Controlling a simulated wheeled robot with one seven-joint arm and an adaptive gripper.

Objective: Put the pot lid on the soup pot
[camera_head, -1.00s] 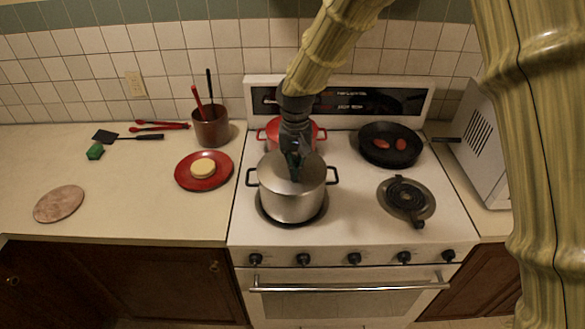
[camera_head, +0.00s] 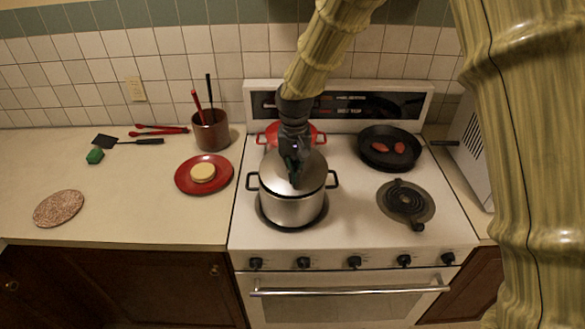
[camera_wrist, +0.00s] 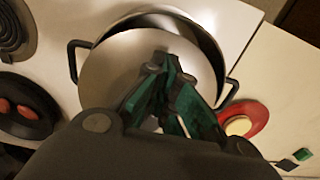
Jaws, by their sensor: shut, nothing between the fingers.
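The soup pot (camera_head: 293,209) is a silver pot with two dark side handles, standing on the front left burner. The round grey pot lid (camera_head: 272,174) lies over its top. In the wrist view the lid (camera_wrist: 112,78) sits off-centre, with a dark gap along part of the pot's rim (camera_wrist: 205,42). I cannot tell whether it is tilted. My gripper (camera_head: 294,180) is over the middle of the lid, pointing down. Its green-padded fingers (camera_wrist: 178,100) are shut and empty, and they hide the lid's middle and any knob there.
A red pot (camera_head: 318,134) stands close behind the soup pot. A black pan (camera_head: 375,158) with two red pieces is at the back right. A red plate (camera_head: 190,186) with a yellowish round item and a utensil crock (camera_head: 211,136) stand left.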

